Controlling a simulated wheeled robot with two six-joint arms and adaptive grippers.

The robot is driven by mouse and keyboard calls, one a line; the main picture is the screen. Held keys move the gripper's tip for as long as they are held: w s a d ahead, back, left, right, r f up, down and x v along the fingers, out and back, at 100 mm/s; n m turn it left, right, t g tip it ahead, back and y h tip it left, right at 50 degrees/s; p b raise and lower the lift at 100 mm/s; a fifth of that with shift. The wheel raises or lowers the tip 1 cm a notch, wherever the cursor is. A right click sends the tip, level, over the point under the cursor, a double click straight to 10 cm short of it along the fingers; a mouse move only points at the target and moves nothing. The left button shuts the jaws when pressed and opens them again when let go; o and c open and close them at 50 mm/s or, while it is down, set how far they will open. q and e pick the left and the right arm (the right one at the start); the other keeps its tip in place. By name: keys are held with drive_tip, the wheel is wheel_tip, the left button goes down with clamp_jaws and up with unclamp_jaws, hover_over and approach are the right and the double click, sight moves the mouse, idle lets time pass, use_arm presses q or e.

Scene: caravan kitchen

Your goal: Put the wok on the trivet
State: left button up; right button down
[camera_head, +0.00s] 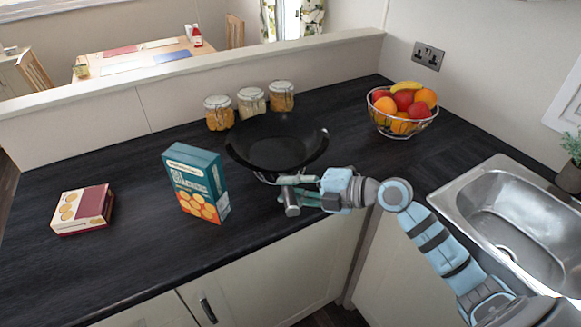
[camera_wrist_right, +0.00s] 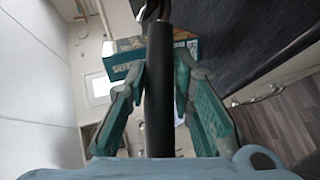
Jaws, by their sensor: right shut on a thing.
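The black wok (camera_head: 276,142) is on the dark counter's middle, in front of the jars; I cannot tell whether it rests or hangs slightly above. My right gripper (camera_head: 287,190) is at its near side, shut on its handle. In the right wrist view the black handle (camera_wrist_right: 159,95) runs between the two teal fingers (camera_wrist_right: 160,85). A thin light metal edge (camera_head: 264,178) shows under the wok's near side, perhaps the trivet; most of it is hidden by the wok and gripper. My left gripper is in neither view.
A teal cracker box (camera_head: 194,178) stands left of the wok. A small red-and-cream box (camera_head: 82,210) lies farther left. Several lidded jars (camera_head: 250,102) stand behind the wok. A fruit basket (camera_head: 402,109) is at the back right, the sink (camera_head: 510,215) at the right.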

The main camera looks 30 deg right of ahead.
drive_tip(key=shift+w+f, duration=0.1)
drive_tip(key=shift+f, duration=0.35)
wheel_tip(320, 180, down, 4)
drive_tip(key=shift+f+b, duration=0.1)
drive_tip(key=shift+b, duration=0.6)
drive_tip(key=c, duration=1.4)
unclamp_jaws()
drive_tip(key=shift+s, duration=0.25)
drive_tip(key=shift+a, duration=0.1)
drive_tip(key=p+v, duration=0.6)
drive_tip(key=v, duration=0.6)
drive_tip(key=shift+p, duration=0.3)
